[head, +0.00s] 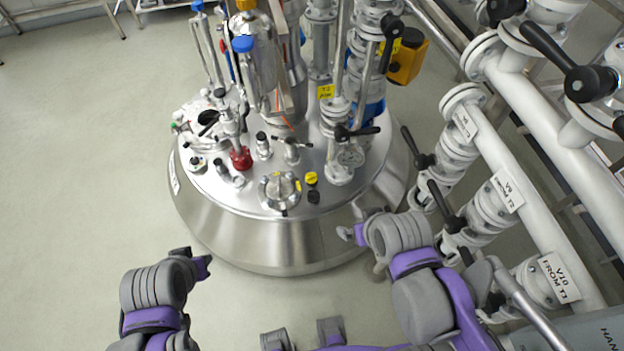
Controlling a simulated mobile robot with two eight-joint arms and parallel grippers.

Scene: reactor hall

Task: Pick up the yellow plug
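A small yellow cap (312,178), which looks like the yellow plug, stands on the steel reactor lid (245,195), with a dark fitting just in front of it. Another yellow piece (280,187) sits in the round steel port to its left. My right gripper (352,222) is in front of the vessel's right side, below and right of the yellow cap and apart from it. My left gripper (196,260) is off the vessel's lower left side, far from the cap. Nothing shows held in either gripper, but their finger gaps are too small to make out.
A red fitting (241,158) and several steel fittings crowd the lid. Tall pipes and a steel cylinder (258,60) rise behind. White pipes (540,215) with black valve handles (447,208) stand close on the right. The floor (80,170) at left is clear.

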